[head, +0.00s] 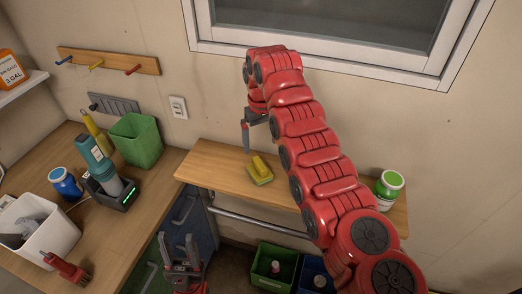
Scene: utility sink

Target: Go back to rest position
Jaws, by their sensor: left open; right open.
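My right arm comes in from the lower right and reaches up and across the wooden shelf (220,170) toward the wall. Its gripper (246,146) is open, with nothing visible between the fingers. It hangs above the shelf, up and to the left of a yellow-green sponge-like item (260,172). My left gripper (179,242) is at the bottom of the view, fingers pointing up, open and empty. It is in front of the blue cabinet under the shelf. Most of the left arm is out of view.
A white-and-green jar (388,187) stands on the shelf's right end. A metal rail (260,222) runs below, above a green bin (275,268) and a blue bin. The left counter (110,245) holds a green container (137,140), a teal tool (94,158) and a white bin (45,232).

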